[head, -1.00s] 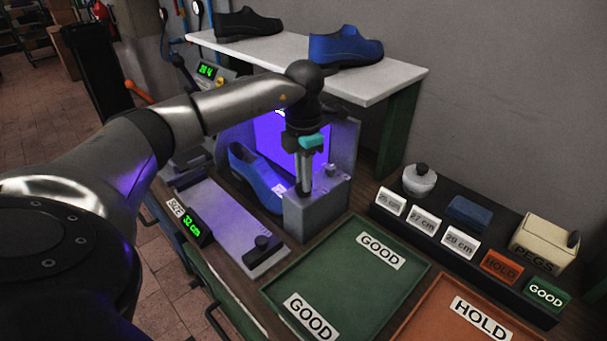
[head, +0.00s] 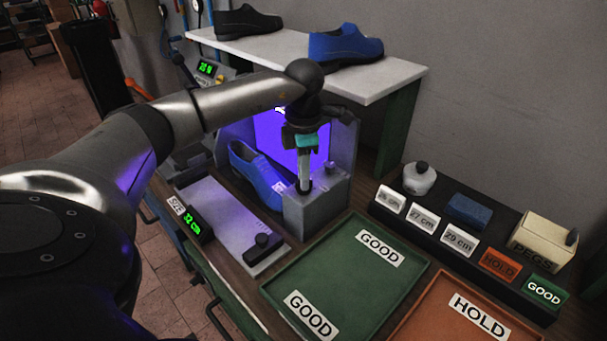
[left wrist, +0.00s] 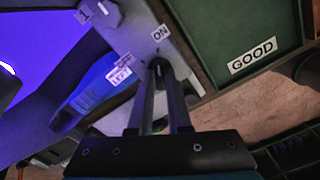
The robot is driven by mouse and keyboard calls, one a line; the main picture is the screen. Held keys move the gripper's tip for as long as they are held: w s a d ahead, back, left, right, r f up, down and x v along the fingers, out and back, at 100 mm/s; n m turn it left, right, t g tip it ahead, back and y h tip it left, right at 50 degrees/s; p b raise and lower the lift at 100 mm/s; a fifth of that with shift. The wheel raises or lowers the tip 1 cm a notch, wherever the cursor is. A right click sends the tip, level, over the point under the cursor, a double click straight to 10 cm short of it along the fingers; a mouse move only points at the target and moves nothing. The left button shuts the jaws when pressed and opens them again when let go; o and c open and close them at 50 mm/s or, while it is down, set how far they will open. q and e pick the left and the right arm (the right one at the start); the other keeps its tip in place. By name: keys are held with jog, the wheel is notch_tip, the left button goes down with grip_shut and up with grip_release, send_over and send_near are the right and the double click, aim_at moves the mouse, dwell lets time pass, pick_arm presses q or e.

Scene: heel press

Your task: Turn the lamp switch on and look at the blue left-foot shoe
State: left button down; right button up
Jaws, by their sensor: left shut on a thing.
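The blue shoe (head: 257,172) lies in the lamp box (head: 345,145), lit by a violet glowing panel (head: 297,135). In the left wrist view, the blue shoe (left wrist: 98,85) carries a white tag reading LEFT. My left gripper (head: 304,188) points down at the top of the grey block at the box's front. In the left wrist view, my left gripper (left wrist: 158,68) is shut on the small dark lamp switch, beside the ON label (left wrist: 160,33). The fingers mostly hide the switch. My right gripper is out of view.
A green GOOD tray (head: 345,285) and an orange HOLD tray (head: 440,315) lie in front. A size gauge (head: 225,220) is left of the block. A white shelf (head: 390,82) above bears a black shoe (head: 246,22) and another blue shoe (head: 345,45).

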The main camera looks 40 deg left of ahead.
pick_arm(q)
jog(key=c, duration=0.9)
grip_release()
jog(key=shift+o, duration=0.2)
notch_tip(320, 180, up, 15)
jog(key=shift+r+p, duration=0.2)
jog(key=shift+p, duration=0.25)
jog(key=shift+s+f, duration=0.1)
